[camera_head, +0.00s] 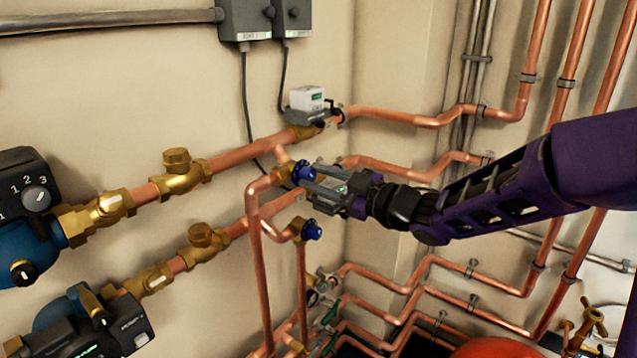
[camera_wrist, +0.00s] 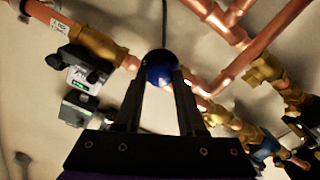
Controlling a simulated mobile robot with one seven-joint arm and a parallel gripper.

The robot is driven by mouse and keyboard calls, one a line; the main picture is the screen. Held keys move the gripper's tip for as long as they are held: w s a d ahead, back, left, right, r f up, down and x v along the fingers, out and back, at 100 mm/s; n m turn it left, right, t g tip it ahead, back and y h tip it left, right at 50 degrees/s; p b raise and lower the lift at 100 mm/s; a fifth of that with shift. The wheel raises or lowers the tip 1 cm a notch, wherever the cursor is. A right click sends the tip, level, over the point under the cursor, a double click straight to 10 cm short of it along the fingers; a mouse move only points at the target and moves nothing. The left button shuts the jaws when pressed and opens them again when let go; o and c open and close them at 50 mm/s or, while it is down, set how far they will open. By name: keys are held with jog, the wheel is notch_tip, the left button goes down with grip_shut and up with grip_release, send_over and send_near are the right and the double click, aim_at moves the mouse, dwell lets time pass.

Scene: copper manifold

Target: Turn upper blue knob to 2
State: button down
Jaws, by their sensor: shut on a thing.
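The upper blue knob (camera_head: 303,173) sits on a brass valve fitting on the copper pipework, in the middle of the head view. My gripper (camera_head: 318,180) reaches it from the right, and its fingers are shut on the knob. In the wrist view the blue knob (camera_wrist: 158,68) is round and dark blue, between the tips of my two fingers (camera_wrist: 160,82). The knob's markings are too small or hidden to read, so its setting cannot be told. A lower blue knob (camera_head: 312,230) is just below my gripper, apart from it.
A small white-topped meter (camera_head: 307,99) sits on the pipe above. Pumps (camera_head: 28,215) with dials stand at left. Copper pipes (camera_head: 420,120) run along the wall at right, behind my arm. A red rounded vessel (camera_head: 487,348) is at the bottom right.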

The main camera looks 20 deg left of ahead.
dwell(0.4)
jog(key=c, duration=0.5)
grip_release()
jog(key=p+v, duration=0.2)
jog(key=v, duration=1.5)
jog(key=shift+d, duration=0.2)
